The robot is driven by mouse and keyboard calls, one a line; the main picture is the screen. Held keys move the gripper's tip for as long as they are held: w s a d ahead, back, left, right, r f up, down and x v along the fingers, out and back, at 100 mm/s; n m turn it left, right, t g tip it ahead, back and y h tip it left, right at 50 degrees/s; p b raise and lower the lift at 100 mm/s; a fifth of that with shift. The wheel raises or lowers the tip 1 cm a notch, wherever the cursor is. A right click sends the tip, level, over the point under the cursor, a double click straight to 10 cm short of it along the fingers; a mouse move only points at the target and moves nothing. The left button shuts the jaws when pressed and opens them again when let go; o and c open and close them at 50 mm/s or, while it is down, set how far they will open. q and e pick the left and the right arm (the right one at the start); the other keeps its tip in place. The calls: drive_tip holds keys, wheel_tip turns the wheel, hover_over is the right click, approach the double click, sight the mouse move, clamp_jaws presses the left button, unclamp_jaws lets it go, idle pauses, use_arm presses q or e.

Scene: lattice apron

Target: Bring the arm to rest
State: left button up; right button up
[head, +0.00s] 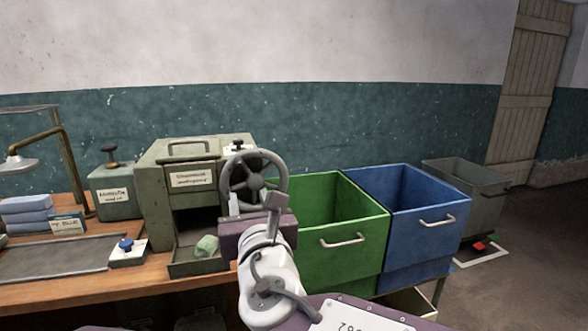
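My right arm rises from the bottom middle in the head view. Its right gripper (254,203) points away from me, with its two fingers apart and nothing visible between them. It overlaps the lower part of a grey handwheel (254,170) on the green metal machine (152,200); I cannot tell whether they touch. A pale green lump (207,245) lies in the machine's open front tray (190,268), left of the gripper. My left gripper is not in view.
An open green bin (352,258) and blue bin (425,245) stand right of my arm, with a grey bin (465,180) behind. The wooden bench (75,293) holds a lamp (20,163), folded blue cloths (25,212), a metal tray (60,258) and a blue-knobbed box (128,255). Floor at far right is clear.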

drive_tip(key=w+d+f+m+h, duration=0.2)
drive_tip(key=w+d+h, duration=0.25)
drive_tip(key=d, duration=0.45)
drive_tip(key=d+f+m+g+h, duration=0.55)
drive_tip(key=d+f+m, duration=0.25)
drive_tip(key=d+f, duration=0.85)
drive_tip(key=s+d+f+m+g+y, duration=0.1)
drive_tip(key=s+d+f+m+g, duration=0.3)
drive_tip(key=s+f+m, duration=0.3)
drive_tip(key=s+d+f+m+g, duration=0.4)
drive_tip(key=s+f+m, duration=0.15)
drive_tip(key=f, duration=0.25)
drive_tip(key=s+a+f+m+g+y, duration=0.1)
drive_tip(key=s+a+f+m+y, duration=0.15)
drive_tip(key=s+f+m, duration=0.35)
drive_tip(key=s+a+f+m+g+y, duration=0.2)
drive_tip(key=s+a+m, duration=0.2)
drive_tip(key=m, duration=0.5)
use_arm(q)
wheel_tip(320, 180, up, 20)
drive_tip(key=p, duration=2)
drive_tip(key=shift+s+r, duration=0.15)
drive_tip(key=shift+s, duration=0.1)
use_arm(e)
wheel_tip(320, 180, up, 21)
drive_tip(key=m, duration=0.2)
drive_tip(key=shift+w+a+f, duration=0.2)
drive_tip(key=shift+w+a, duration=0.05)
drive_tip(key=shift+a, duration=0.1)
